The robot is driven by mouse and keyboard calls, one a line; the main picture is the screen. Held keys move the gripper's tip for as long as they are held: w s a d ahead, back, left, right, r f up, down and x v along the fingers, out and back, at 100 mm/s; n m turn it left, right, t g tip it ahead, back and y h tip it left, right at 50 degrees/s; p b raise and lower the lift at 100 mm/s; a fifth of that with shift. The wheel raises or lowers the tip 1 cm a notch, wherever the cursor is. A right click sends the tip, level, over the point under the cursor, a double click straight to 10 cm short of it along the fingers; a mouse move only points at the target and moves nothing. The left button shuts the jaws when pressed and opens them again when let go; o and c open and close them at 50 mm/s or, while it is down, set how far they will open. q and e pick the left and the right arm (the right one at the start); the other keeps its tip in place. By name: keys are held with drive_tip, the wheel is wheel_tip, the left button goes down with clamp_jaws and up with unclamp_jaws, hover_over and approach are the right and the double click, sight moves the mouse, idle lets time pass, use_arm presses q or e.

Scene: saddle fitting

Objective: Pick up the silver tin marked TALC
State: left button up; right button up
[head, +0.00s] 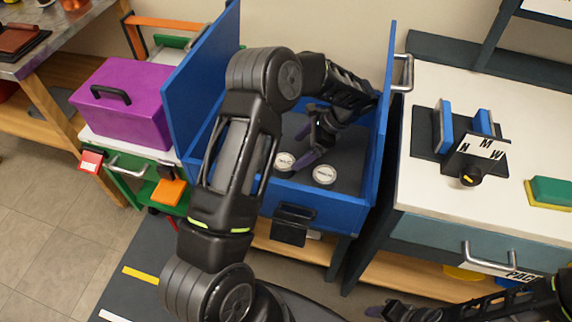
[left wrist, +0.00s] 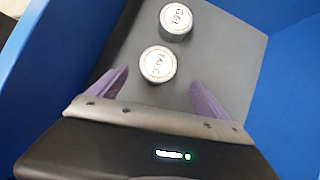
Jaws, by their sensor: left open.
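The silver tin marked TALC (left wrist: 158,64) stands upright on the dark floor of a blue-walled bin, in the left wrist view. A second silver tin, marked GEL (left wrist: 176,18), stands close beyond it. The head view shows two white-topped tins, a left one (head: 284,161) and a right one (head: 325,175); their labels are too small to read there. My left gripper (head: 311,146) is open and empty inside the bin; its purple fingers also show in the left wrist view (left wrist: 160,86), with TALC between and just beyond them. My right gripper (head: 380,311) is partly in view at the bottom.
The blue bin (head: 330,205) has tall side walls close around my left arm. A purple box (head: 122,103) stands to its left. A white-topped cabinet (head: 430,190) on the right bears a dark stand (head: 460,140) with blue blocks and a green-and-yellow block (head: 552,191).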

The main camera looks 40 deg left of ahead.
sight(288, 161)
use_arm(q)
drive_tip(key=shift+x, duration=1.25)
drive_tip(key=shift+f, duration=0.1)
drive_tip(key=x, duration=0.5)
drive_tip(key=shift+s+d, duration=0.2)
drive_tip(key=shift+c, duration=0.5)
drive_tip(key=c, duration=1.5)
